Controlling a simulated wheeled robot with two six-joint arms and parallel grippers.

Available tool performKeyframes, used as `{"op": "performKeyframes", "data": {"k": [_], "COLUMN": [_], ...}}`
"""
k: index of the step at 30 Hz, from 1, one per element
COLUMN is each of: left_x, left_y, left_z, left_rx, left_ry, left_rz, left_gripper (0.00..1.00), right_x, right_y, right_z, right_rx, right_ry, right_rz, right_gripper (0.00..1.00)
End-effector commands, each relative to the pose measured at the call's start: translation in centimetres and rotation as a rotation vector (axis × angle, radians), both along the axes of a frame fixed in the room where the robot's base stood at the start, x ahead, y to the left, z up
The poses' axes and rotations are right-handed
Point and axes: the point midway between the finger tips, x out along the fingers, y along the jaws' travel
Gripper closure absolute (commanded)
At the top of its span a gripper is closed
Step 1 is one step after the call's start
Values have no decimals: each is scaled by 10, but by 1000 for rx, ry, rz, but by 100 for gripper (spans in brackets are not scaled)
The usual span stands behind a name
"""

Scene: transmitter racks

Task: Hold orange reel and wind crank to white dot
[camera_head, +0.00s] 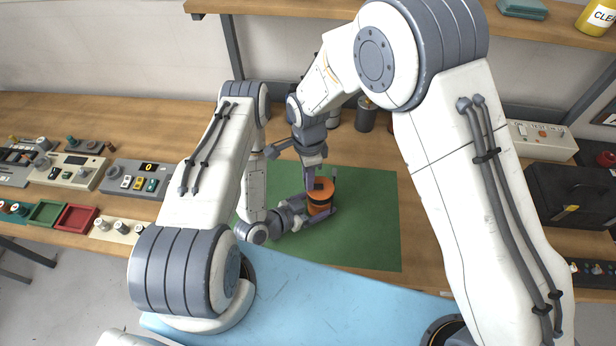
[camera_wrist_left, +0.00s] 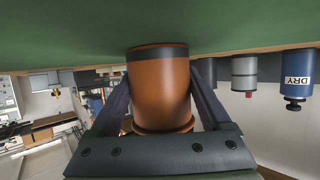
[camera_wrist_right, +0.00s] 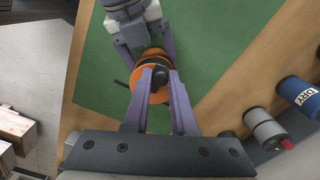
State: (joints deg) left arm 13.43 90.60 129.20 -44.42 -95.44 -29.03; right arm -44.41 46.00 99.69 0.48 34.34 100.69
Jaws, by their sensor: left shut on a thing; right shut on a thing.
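The orange reel (camera_head: 319,207) stands on the green mat (camera_head: 370,225). My left gripper (camera_head: 314,210) reaches it from the left and is shut around its body. In the left wrist view the reel (camera_wrist_left: 160,90) sits between both fingers (camera_wrist_left: 160,95), with a dark band at its mat end. My right gripper (camera_head: 318,184) comes down from above, shut on the dark crank knob (camera_wrist_right: 158,80) over the reel's top. The right wrist view shows the orange top (camera_wrist_right: 143,82) partly hidden behind the fingers (camera_wrist_right: 157,88). I cannot make out the white dot.
A bottle marked DRY (camera_wrist_right: 303,95) and a grey canister (camera_wrist_right: 264,126) stand behind the mat. Control boxes (camera_head: 140,178) and red and green trays (camera_head: 75,218) are at the left. A black case (camera_head: 570,195) is at the right. The mat's right side is clear.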

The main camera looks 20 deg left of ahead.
Motion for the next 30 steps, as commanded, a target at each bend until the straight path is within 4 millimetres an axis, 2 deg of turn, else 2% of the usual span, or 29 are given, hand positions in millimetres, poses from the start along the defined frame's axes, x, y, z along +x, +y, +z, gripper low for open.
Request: {"op": "performKeyframes", "data": {"k": [14, 15, 17, 18, 30], "left_x": [-1, -1, -1, -1, 0], "left_y": [0, 0, 0, 0, 0], "left_z": [-1, -1, -1, 0, 0], "left_rx": [0, -1, 0, 0, 0], "left_ry": [4, 4, 4, 4, -1], "left_rz": [2, 2, 2, 2, 1], "left_gripper": [100, 100, 100, 100, 100], "right_x": [3, 3, 3, 2, 0], "right_y": [-1, -1, 0, 0, -1], "right_z": [1, 1, 1, 1, 0], "right_rx": [0, 0, 0, 0, -1], "right_ry": [-4, -4, -4, -4, -1], "right_rz": [-15, -15, -14, -14, 22], "right_gripper": [100, 72, 49, 45, 45]}}
